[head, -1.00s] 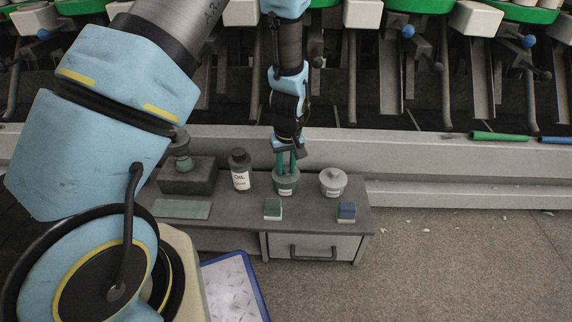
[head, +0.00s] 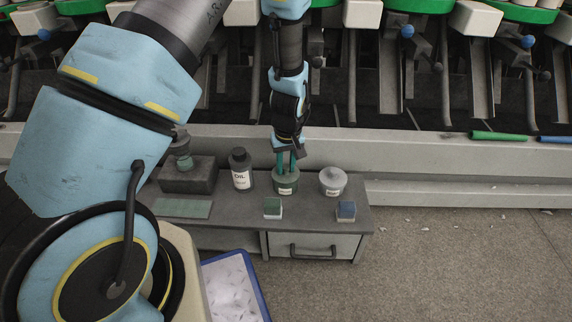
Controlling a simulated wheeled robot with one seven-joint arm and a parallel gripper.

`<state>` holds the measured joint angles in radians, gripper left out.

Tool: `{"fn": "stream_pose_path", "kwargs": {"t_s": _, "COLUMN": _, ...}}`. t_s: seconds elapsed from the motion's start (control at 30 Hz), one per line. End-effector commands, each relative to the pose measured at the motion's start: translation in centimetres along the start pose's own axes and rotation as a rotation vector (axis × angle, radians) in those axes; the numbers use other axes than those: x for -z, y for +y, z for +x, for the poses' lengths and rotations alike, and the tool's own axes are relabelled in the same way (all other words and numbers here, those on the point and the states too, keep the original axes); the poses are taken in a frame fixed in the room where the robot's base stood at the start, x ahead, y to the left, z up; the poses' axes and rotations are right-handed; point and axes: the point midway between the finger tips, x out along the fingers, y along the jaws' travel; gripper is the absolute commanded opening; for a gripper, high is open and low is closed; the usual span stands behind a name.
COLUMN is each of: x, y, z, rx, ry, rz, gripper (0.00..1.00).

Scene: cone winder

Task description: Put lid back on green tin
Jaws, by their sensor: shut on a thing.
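The green tin (head: 286,186) stands upright on the grey bench, with a pale label on its front. My gripper (head: 286,163) points straight down over it, its teal fingers at the tin's top. The fingers are shut on the lid (head: 286,174), which is at the tin's mouth. The lid is small here and partly hidden by the fingers, so I cannot tell whether it is fully seated.
A flat green mat (head: 182,208) lies left on the bench (head: 230,222).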

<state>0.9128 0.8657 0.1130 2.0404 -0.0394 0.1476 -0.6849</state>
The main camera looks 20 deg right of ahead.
Motion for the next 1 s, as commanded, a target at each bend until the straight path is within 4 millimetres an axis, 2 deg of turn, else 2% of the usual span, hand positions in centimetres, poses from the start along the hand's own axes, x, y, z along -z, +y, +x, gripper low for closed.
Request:
{"fn": "stream_pose_path", "kwargs": {"t_s": 0.23, "x": 0.00, "y": 0.00, "z": 0.02, "rx": 0.000, "ry": 0.000, "rz": 0.000, "gripper": 0.00}}
{"fn": "stream_pose_path", "kwargs": {"t_s": 0.27, "x": 0.00, "y": 0.00, "z": 0.02, "rx": 0.000, "ry": 0.000, "rz": 0.000, "gripper": 0.32}}
{"fn": "stream_pose_path", "kwargs": {"t_s": 0.3, "x": 0.00, "y": 0.00, "z": 0.02, "rx": 0.000, "ry": 0.000, "rz": 0.000, "gripper": 0.36}}
{"fn": "stream_pose_path", "kwargs": {"t_s": 0.57, "x": 0.00, "y": 0.00, "z": 0.02, "rx": 0.000, "ry": 0.000, "rz": 0.000, "gripper": 0.64}}
{"fn": "stream_pose_path", "kwargs": {"t_s": 0.73, "x": 0.00, "y": 0.00, "z": 0.02, "rx": 0.000, "ry": 0.000, "rz": -0.001, "gripper": 0.64}}
{"fn": "stream_pose_path", "kwargs": {"t_s": 1.0, "x": -0.01, "y": 0.00, "z": 0.02, "rx": 0.000, "ry": 0.000, "rz": -0.001, "gripper": 0.94}}
